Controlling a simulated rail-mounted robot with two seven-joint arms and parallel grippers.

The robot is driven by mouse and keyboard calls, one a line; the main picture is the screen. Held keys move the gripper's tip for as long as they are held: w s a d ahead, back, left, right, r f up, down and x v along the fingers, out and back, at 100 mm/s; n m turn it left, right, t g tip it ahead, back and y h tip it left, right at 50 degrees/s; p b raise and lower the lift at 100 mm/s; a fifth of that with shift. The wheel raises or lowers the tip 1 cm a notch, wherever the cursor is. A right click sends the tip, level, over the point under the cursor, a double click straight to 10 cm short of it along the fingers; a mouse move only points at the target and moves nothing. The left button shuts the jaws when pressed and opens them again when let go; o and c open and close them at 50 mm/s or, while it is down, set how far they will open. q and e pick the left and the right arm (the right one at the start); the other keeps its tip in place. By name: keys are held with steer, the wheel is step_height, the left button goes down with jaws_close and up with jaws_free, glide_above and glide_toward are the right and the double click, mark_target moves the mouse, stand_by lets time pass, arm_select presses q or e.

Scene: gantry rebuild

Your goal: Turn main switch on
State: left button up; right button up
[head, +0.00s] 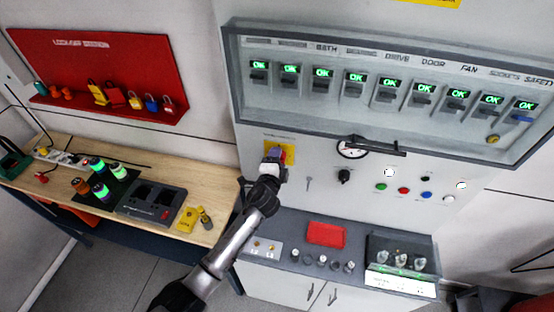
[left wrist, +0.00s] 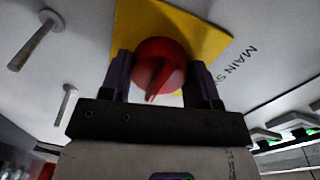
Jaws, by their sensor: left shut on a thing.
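The main switch is a red rotary knob on a yellow plate (head: 269,146) on the grey cabinet front, left of the gauge. In the left wrist view the red knob (left wrist: 160,66) sits between the two dark fingers, with the yellow plate (left wrist: 210,38) behind it and the lettering "MAIN S..." beside it. My left gripper (head: 277,158) is at the knob and shut on it; in the left wrist view the gripper (left wrist: 160,75) has a finger on each side. In the head view the gripper hides most of the knob. My right gripper is not in view.
Above is a framed row of breakers (head: 390,90) with green OK displays. A gauge (head: 352,147), a black knob (head: 344,176) and coloured buttons (head: 404,190) are to the right. A wooden bench (head: 130,170) and a red lockout board (head: 100,65) stand left.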

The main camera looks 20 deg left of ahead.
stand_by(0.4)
arm_select(q)
steer(key=o, duration=0.9)
steer(key=shift+s, duration=0.1)
steer(key=s, duration=0.4)
steer(key=s+d+b, duration=0.1)
steer(key=s, duration=0.4)
steer(key=s+r, duration=0.1)
steer(key=s, duration=0.3)
steer(key=shift+s+d, duration=0.25)
steer(key=shift+d, duration=0.1)
